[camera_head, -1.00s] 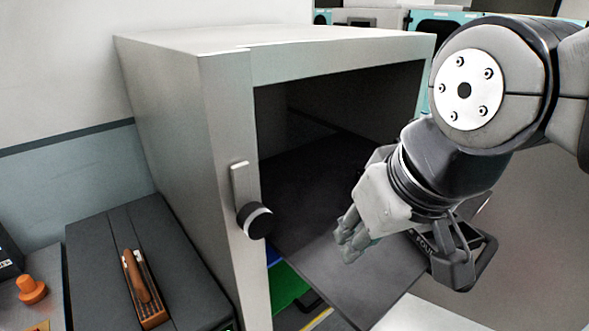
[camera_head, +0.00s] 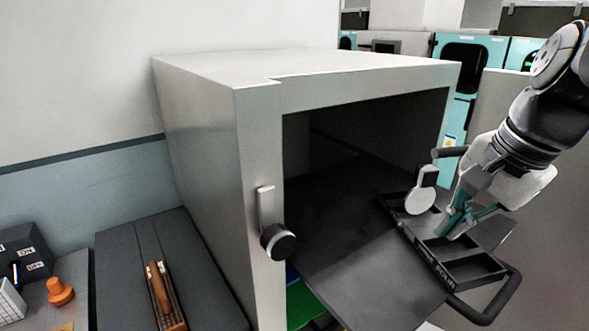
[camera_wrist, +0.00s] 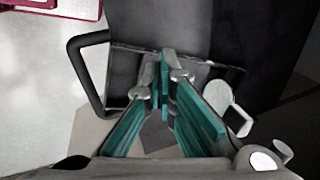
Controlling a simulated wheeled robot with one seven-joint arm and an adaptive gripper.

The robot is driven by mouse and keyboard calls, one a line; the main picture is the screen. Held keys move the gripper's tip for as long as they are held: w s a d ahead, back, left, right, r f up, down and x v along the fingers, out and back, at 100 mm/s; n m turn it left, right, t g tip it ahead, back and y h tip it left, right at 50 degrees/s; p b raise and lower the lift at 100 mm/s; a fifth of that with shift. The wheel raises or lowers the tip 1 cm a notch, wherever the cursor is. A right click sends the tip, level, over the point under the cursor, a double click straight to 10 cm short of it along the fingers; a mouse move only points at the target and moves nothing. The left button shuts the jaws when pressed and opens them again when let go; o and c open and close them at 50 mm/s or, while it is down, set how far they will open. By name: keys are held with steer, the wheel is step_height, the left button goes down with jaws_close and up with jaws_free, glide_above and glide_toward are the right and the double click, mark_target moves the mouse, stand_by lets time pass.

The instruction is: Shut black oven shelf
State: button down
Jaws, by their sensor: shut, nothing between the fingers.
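The black oven shelf (camera_head: 350,235) is a flat dark plate that sticks out through the open front of the grey box oven (camera_head: 210,140). A black tray (camera_head: 478,270) with loop handles lies on or against its outer right part; the wrist view shows a handle (camera_wrist: 85,75) too. My gripper (camera_head: 450,230), with teal finger pads, is shut and empty. It points down at the tray, with its tips over or in it; I cannot tell whether they touch. In the wrist view my gripper (camera_wrist: 166,65) hides part of the tray.
A round white disc (camera_head: 420,200) on a black bracket stands by the tray's back edge. A black knob (camera_head: 278,242) sits on the oven's front frame. Green material (camera_head: 302,308) lies below the shelf. A brown-handled tool (camera_head: 160,290) lies on a dark surface at left.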

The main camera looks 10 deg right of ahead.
mark_target(388, 190)
steer(key=s+d+f+m+y+p, duration=0.1)
steer(key=s+d+m, duration=0.3)
steer(key=d+m, duration=0.5)
steer(key=s+d+m, duration=0.4)
steer(key=d+m, duration=0.4)
steer(key=d, duration=0.2)
steer(key=w+a+f+p, duration=0.1)
steer(key=w+a+f, duration=0.1)
steer(key=w+f, duration=0.4)
steer(key=shift+w+a+f+t, duration=0.15)
steer(key=shift+w+f+t, duration=0.2)
steer(key=shift+f, duration=1.25)
steer(key=shift+w, duration=0.1)
steer(key=w+a+b, duration=0.1)
steer(key=w+a, duration=0.2)
steer(key=w, duration=0.6)
steer(key=w+a+b, duration=0.1)
steer(key=w+a, duration=0.2)
steer(key=w, duration=0.6)
steer(key=w+a+b, duration=0.2)
steer(key=w+a, duration=0.2)
steer(key=w, duration=0.5)
steer(key=shift+w, duration=0.1)
